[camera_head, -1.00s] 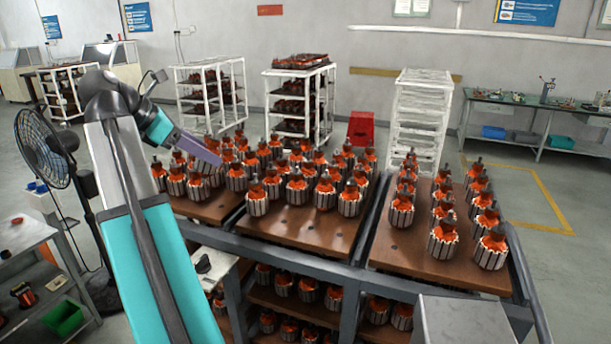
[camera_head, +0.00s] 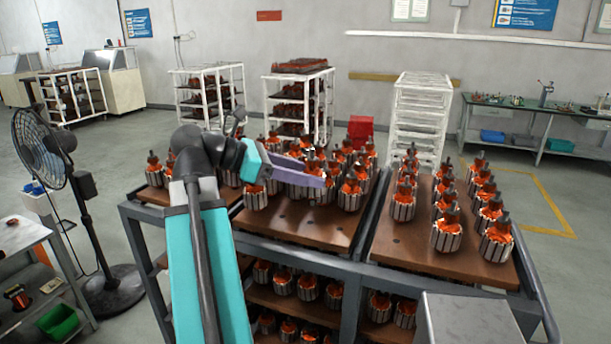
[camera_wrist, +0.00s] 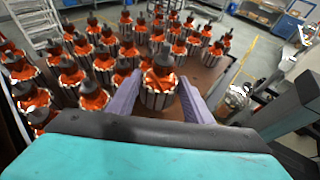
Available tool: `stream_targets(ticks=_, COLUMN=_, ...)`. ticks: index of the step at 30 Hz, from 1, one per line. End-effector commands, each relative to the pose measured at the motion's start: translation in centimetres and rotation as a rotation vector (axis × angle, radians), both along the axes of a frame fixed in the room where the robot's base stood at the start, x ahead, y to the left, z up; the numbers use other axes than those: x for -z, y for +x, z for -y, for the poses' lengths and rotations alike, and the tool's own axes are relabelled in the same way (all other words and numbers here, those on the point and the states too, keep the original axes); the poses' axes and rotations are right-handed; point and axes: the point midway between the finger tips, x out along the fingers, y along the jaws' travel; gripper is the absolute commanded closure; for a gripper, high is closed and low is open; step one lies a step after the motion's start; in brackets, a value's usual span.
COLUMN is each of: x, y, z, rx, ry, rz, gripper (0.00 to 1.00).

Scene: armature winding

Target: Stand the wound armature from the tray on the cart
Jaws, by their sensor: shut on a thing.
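My gripper (camera_wrist: 158,98) is shut on a wound armature (camera_wrist: 160,78), an orange-copper coil on a ribbed grey core with a dark shaft, held upright between the purple fingers. In the head view my gripper (camera_head: 318,182) is over the back of the cart's middle board, and its fingers partly hide the armature. The cart (camera_head: 300,226) has brown wooden boards on top with rows of standing armatures. Whether the held armature touches the board cannot be told. The tray cannot be made out for sure.
Standing armatures crowd the middle board close to the left of my gripper in the wrist view. The front of the middle board is bare. A fan (camera_head: 50,150) and a side table (camera_head: 25,238) stand at left.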

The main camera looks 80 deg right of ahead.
Motion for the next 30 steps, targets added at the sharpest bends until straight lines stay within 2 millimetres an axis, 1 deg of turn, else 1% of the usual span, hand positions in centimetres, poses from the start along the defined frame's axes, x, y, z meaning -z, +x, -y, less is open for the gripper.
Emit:
stream_targets(ticks=14, x=0.0, y=0.1, z=0.1, rx=-0.001, ry=-0.002, rz=0.000, gripper=0.94)
stream_targets(ticks=30, x=1.8, y=0.1, z=0.1, rx=-0.001, ry=-0.002, rz=0.000, gripper=0.94)
